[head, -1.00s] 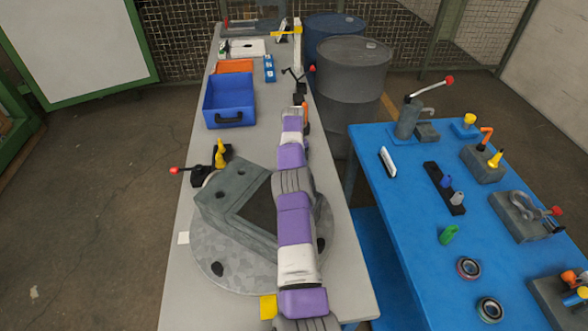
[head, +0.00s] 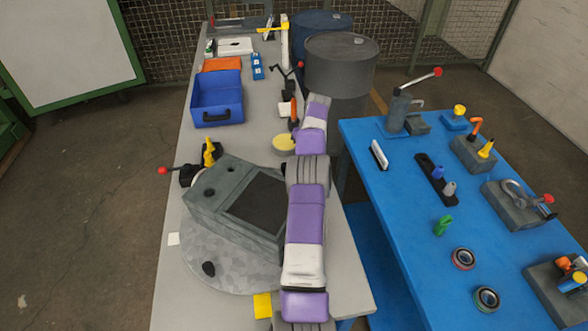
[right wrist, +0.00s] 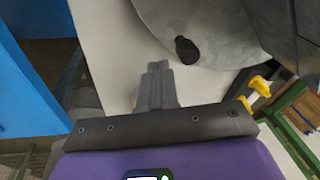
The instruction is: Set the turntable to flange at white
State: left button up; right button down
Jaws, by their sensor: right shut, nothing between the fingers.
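The turntable (head: 225,270) is a mottled grey disc on the grey table. A large grey block (head: 215,195) with a dark recessed face and round holes sits on it. A dark knob (head: 208,269) stands near the disc's front edge. A white square mark (head: 173,239) lies left of the disc, and a yellow one (head: 262,305) at its front. I cannot tell which side is the flange. My right arm crosses the disc's right side; its gripper is hidden in the head view. In the right wrist view my right gripper (right wrist: 158,68) is shut and empty, beside the disc and a dark knob (right wrist: 186,50).
A red-tipped lever with a yellow part (head: 209,153) stands behind the disc at left. A blue bin (head: 217,100) and a pale yellow disc (head: 284,144) are further back. A blue table (head: 400,180) with several fixtures stands at right; drums (head: 342,65) are behind.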

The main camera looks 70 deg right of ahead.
jog(key=s+a+r+m+t+h+b, duration=0.2)
jog(key=s+m+t+b, duration=0.25)
jog(key=s+b, duration=0.3)
pick_arm(q)
notch_tip(320, 180, down, 11)
jog(key=b, duration=0.2)
pick_arm(e)
jog(key=shift+n, duration=0.25)
jog(key=shift+w+d+f, duration=0.1)
jog(key=shift+w+f, duration=1.95)
jog(key=shift+w, duration=0.2)
jog(key=shift+w+d+f, duration=0.1)
jog(key=shift+w+f, duration=1.9)
jog(key=shift+w, duration=0.25)
pick_arm(q)
jog(key=shift+r, duration=0.1)
